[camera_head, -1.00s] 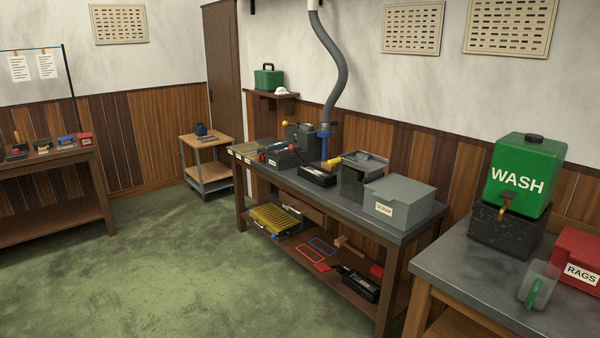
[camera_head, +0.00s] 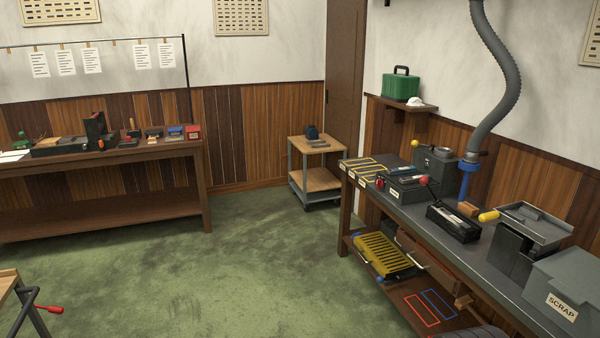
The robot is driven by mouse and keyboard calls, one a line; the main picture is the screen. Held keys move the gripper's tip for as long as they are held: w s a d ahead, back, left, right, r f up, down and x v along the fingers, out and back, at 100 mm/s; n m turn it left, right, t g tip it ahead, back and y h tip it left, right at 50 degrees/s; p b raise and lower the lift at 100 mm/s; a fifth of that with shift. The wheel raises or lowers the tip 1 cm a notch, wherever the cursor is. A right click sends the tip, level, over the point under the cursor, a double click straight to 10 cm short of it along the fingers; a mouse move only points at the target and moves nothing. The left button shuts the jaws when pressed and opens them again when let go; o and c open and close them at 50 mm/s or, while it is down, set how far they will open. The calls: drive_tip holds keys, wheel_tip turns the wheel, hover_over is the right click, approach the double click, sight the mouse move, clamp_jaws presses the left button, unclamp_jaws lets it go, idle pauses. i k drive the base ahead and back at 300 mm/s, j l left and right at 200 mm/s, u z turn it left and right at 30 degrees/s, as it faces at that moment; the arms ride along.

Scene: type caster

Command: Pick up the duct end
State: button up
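A grey flexible duct (camera_head: 496,75) hangs from above at the right of the head view. Its lower end carries a blue duct end (camera_head: 464,181), which stands upright just above or at the workbench top, beside a dark grey machine box (camera_head: 436,172). I cannot tell whether the duct end touches the bench or rests in a holder. My gripper is not in view.
The long workbench (camera_head: 508,258) holds a black tray, a grey scrap box (camera_head: 567,294) and several tools. A small wheeled cart (camera_head: 316,172) stands beyond it. Another bench (camera_head: 100,160) is at the back left. The green floor (camera_head: 220,270) between is open.

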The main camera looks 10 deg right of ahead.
sight(470, 158)
drive_tip(key=i+z, duration=0.15)
drive_tip(key=i, duration=0.4)
drive_tip(key=i+z, duration=0.2)
drive_tip(key=i, duration=0.35)
drive_tip(key=i+j+z, duration=0.15)
drive_tip(key=i, duration=0.4)
